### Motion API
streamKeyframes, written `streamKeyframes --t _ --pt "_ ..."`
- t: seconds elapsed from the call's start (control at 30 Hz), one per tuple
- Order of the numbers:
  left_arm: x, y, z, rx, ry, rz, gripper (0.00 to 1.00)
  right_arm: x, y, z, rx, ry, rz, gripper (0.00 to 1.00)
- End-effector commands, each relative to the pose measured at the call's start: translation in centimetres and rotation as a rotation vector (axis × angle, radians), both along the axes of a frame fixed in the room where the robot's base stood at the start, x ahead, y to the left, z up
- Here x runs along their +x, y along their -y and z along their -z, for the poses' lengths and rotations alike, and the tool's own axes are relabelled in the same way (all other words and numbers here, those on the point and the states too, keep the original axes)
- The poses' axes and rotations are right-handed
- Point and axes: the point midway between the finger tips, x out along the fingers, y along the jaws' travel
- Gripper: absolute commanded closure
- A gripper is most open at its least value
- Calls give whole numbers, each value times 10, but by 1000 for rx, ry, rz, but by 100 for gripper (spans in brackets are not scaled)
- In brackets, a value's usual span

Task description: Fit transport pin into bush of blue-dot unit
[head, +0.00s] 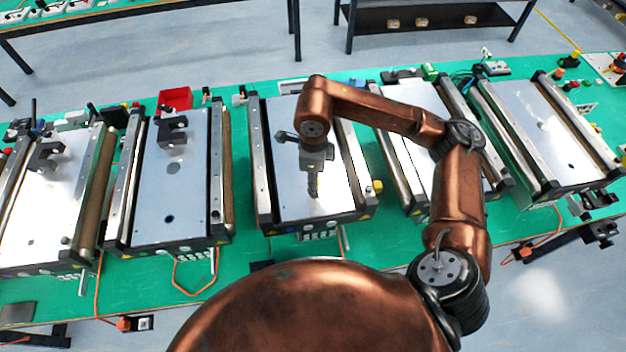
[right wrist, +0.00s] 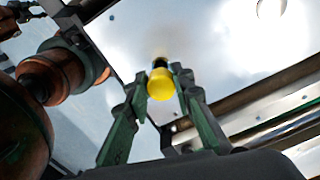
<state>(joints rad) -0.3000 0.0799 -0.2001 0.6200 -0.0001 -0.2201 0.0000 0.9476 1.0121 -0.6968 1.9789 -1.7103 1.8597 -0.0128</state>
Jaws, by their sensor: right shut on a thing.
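My right gripper (head: 313,192) is over the bright plate of the middle conveyor unit (head: 285,208), pointing down. In the right wrist view the right gripper (right wrist: 162,88) is shut on a yellow-headed pin (right wrist: 160,84) with a short dark shaft beyond the head. The shaft points toward the bright plate (right wrist: 210,40); whether its tip touches the plate or enters a bush cannot be told. In the head view the gripper hides the pin. My left gripper is not in view.
Several similar conveyor units stand side by side on the green table (head: 250,275), one left of the middle (head: 160,205) and one at far right (head: 550,140). A yellow knob (head: 377,186) sits at the middle unit's right side. A red bin (head: 175,99) stands behind.

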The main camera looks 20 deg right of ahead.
Motion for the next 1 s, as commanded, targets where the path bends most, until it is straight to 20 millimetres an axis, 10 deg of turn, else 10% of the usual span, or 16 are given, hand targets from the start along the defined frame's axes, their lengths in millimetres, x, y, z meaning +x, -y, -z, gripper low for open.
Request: streamKeyframes --t 0.57,0.6,1.0 --pt "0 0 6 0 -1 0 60 0 0 6 0 0 0 100" --pt "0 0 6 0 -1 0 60 0 0 6 0 0 0 78" --pt "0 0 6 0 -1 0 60 0 0 6 0 0 0 58"
